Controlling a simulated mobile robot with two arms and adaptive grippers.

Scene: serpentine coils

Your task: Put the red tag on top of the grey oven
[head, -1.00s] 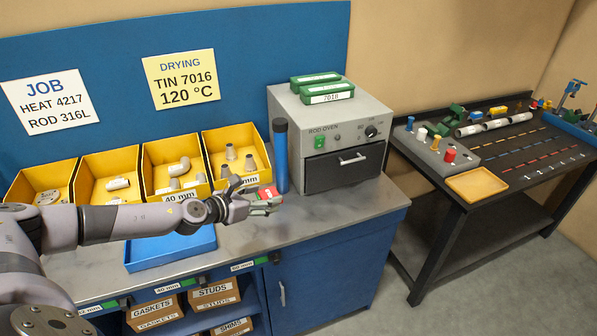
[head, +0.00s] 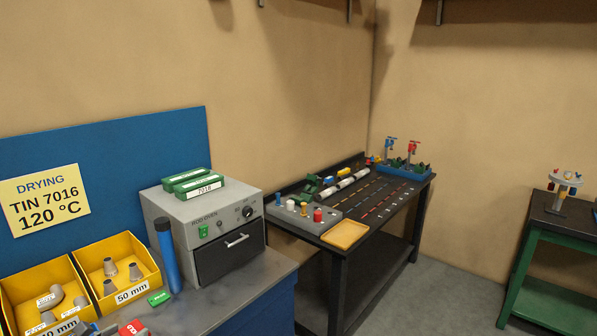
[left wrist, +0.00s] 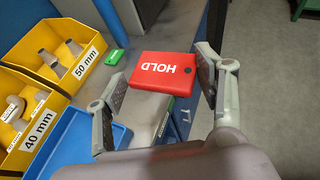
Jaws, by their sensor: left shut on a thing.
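The red tag (left wrist: 165,72), lettered HOLD, is between the fingers of my left gripper (left wrist: 158,98) in the left wrist view. The gripper is shut on it and holds it over the bench. In the head view only part of the red tag (head: 132,328) shows at the bottom edge, and most of the gripper is cut off. The grey oven (head: 215,208), marked ROD OVEN, stands on the bench to the right of and behind the tag. Two green boxes (head: 198,187) lie on its top, with bare strips around them. My right gripper is not in view.
A blue tube (head: 166,255) stands upright at the oven's left. Yellow bins (head: 138,292) of fittings and a small green tag (head: 159,298) are nearby. A blue tray (left wrist: 62,150) lies by the bins. A black table (head: 340,258) stands to the right.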

